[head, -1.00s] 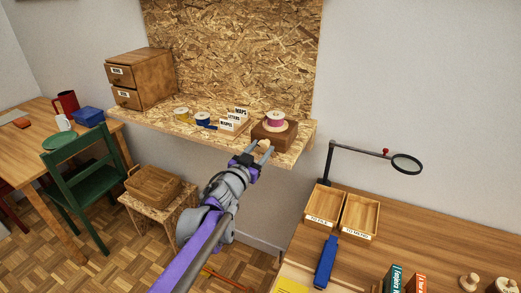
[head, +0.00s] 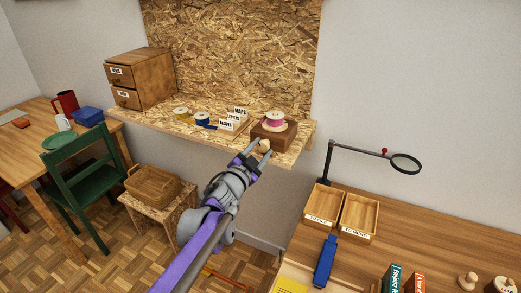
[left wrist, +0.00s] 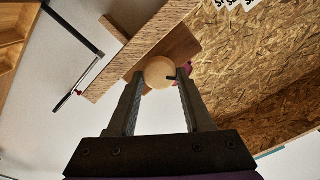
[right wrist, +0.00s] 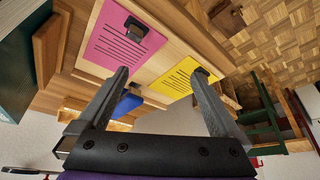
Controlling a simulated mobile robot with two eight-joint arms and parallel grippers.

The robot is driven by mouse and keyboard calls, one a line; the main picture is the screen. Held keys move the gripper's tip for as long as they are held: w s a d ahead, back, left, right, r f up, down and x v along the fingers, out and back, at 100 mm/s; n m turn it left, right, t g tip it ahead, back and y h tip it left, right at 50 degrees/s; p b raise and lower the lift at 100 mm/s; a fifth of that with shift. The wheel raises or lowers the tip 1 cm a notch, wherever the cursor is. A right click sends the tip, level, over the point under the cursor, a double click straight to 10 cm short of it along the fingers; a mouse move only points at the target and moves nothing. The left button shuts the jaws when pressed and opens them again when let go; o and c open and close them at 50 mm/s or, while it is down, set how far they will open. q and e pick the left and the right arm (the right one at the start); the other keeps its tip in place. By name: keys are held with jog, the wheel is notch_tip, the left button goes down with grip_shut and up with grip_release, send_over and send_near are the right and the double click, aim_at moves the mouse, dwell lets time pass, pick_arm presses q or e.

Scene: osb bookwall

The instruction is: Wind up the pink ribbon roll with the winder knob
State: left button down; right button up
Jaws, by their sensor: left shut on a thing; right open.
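The pink ribbon roll (head: 275,119) sits on top of a brown wooden winder block (head: 286,133) at the right end of the chipboard shelf. The round pale winder knob (head: 264,145) is at the block's front. My left gripper (head: 263,148) is at the knob, with a finger on either side of it. In the left wrist view, the knob (left wrist: 160,73) is between the left fingertips (left wrist: 161,78), and a sliver of pink shows behind it. My right gripper (right wrist: 161,74) is open and empty; it is outside the head view.
Yellow and blue ribbon rolls (head: 203,118) and labelled cards (head: 235,120) stand along the shelf (head: 150,118). A magnifier on an arm (head: 405,163) and wooden trays (head: 359,214) are on the desk below right. In the right wrist view are pink (right wrist: 125,38) and yellow (right wrist: 183,75) sheets.

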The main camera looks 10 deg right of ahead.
dwell(0.3)
pick_arm(q)
jog(key=shift+c, duration=1.5)
grip_release()
jog(key=shift+s, duration=0.1)
jog(key=v, duration=1)
jog(key=shift+s+a+b, duration=0.25)
jog(key=shift+b, duration=0.05)
